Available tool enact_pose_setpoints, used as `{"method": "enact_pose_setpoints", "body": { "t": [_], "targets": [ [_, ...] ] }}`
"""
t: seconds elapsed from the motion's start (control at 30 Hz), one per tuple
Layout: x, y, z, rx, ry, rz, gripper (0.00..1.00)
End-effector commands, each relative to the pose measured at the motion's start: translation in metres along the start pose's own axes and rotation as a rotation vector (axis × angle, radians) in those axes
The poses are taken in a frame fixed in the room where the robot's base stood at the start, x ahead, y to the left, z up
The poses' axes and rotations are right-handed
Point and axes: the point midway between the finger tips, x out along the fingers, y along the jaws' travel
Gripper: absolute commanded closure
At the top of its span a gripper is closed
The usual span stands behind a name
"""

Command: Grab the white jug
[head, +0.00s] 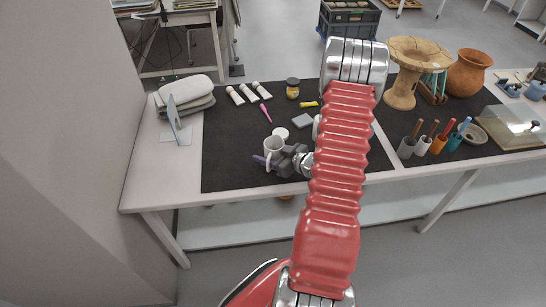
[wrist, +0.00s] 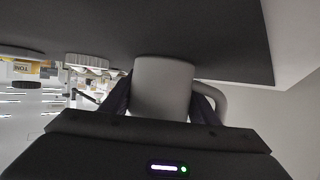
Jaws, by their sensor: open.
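The white jug (head: 273,146) stands on the dark mat near the front edge of the table in the head view. In the wrist view the jug (wrist: 162,86) fills the middle, with its handle to the right. My gripper (head: 281,162) is open at the jug, low over the mat. In the wrist view its dark fingers lie on either side of the jug, and the gripper body hides the jug's near part. I cannot tell whether either finger touches it.
A white round piece (head: 281,133) lies just behind the jug. A grey block (head: 303,120), a pink tool (head: 265,113), several white tubes (head: 249,92) and a yellow-labelled jar (head: 292,88) lie farther back. Cups with tools (head: 422,146) stand to the right.

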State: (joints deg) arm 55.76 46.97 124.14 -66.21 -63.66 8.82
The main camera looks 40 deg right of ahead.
Motion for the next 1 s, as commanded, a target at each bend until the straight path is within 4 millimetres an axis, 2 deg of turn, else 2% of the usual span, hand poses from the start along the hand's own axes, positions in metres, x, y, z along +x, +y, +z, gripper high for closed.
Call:
{"method": "enact_pose_setpoints", "body": {
  "t": [0.5,1.0],
  "targets": [
    [0.0,0.0002,-0.0001,0.0,0.0,0.001,0.45],
    [0.0,0.0003,-0.0005,-0.001,0.001,0.001,0.8]
  ]
}}
